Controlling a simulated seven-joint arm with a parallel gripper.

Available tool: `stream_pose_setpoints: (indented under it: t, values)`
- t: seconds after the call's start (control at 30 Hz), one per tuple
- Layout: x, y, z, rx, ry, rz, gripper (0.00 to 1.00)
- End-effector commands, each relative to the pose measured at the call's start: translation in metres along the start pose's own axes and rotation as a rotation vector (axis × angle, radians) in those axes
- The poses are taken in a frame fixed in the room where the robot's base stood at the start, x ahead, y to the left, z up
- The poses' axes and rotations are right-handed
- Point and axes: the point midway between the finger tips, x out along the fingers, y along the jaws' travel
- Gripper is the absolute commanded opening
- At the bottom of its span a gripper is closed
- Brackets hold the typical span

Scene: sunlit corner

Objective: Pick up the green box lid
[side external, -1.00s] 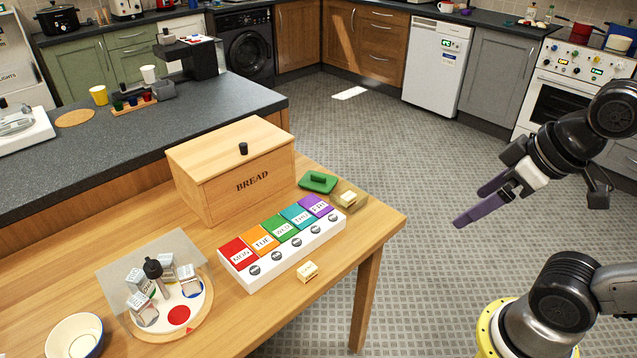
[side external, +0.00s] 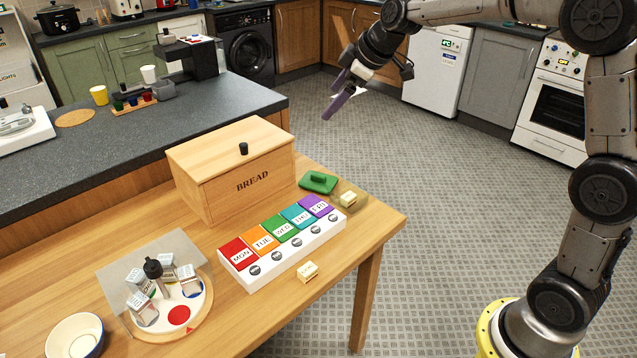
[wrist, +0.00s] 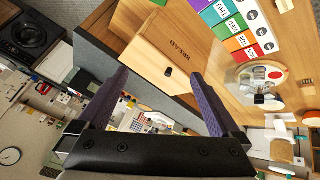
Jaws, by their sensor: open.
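The green box lid (side external: 318,183) lies flat with its raised handle up, on the wooden table (side external: 378,228) at the far right end, just right of the bread box. A sliver of green, likely this lid, shows at the top edge of the wrist view (wrist: 158,2). My gripper (side external: 334,96) is open and empty, with purple fingers. It hangs in the air well above the table, beyond the lid in the side view. In the wrist view my gripper's fingers (wrist: 161,79) are spread wide with nothing between them.
The wooden bread box (side external: 232,170) stands left of the lid, and a small cream block (side external: 348,199) lies close on its right. The coloured weekday box (side external: 283,240) is in front. A round board (side external: 200,310) with small cartons stands front left.

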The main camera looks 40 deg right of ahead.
Motion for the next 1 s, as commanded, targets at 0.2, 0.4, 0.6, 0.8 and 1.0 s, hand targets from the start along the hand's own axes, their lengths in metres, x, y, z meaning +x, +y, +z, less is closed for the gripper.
stream_pose_setpoints:
  t: [0.2,0.4,0.6,0.8,1.0]
  values:
    - [0.108,0.033,0.033,0.048,-0.077,-0.056,1.0]
    - [0.168,0.032,0.077,0.101,-0.154,-0.113,1.0]
    - [0.189,0.029,0.096,0.121,-0.181,-0.132,1.0]
    - [0.224,0.023,0.102,0.12,-0.182,-0.133,1.0]
    - [0.254,0.019,0.107,0.121,-0.18,-0.131,1.0]
